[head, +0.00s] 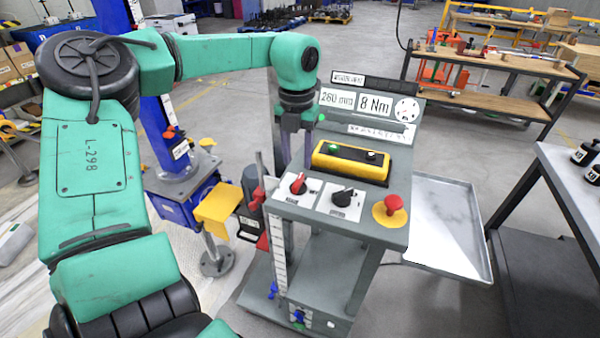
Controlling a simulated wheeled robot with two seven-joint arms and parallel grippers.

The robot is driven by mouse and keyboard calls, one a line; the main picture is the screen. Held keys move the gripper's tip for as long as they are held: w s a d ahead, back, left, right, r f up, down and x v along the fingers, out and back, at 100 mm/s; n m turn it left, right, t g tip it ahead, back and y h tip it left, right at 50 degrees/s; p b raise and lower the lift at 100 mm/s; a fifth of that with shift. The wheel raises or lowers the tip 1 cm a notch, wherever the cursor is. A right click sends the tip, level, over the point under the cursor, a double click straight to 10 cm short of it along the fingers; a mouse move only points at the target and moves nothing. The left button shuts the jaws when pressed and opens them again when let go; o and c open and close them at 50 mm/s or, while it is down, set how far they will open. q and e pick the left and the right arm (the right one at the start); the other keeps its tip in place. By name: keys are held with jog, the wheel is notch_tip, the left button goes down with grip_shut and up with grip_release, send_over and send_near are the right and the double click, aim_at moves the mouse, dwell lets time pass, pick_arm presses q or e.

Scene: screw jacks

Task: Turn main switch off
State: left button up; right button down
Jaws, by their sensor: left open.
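A grey control console (365,230) stands in the middle of the head view. On its sloped top, a red rotary knob (299,184) on a white plate sits at the left; I take it to be the main switch. Its label is too small to read. A black rotary knob (344,196) is just right of it. My left gripper (296,148) points down at the console's upper left, behind and above the red knob, apart from it. It is open, with nothing seen between its fingers. My right gripper is not in view.
A red mushroom button (393,204) is at the console's right. A yellow box (350,162) with a green light lies behind the knobs. Display panels (357,101) rise at the back. A blue jack (185,190) stands left, and a metal tray (446,225) sits right.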

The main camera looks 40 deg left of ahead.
aim_at(298, 179)
pick_arm(q)
jog(key=f, duration=0.3)
jog(key=f+p, duration=0.1)
jog(key=f, duration=0.1)
jog(key=shift+d+f, duration=0.1)
jog(key=shift+d, duration=0.15)
jog(key=shift+a+f, duration=0.15)
jog(key=shift+f, duration=0.3)
grip_shut()
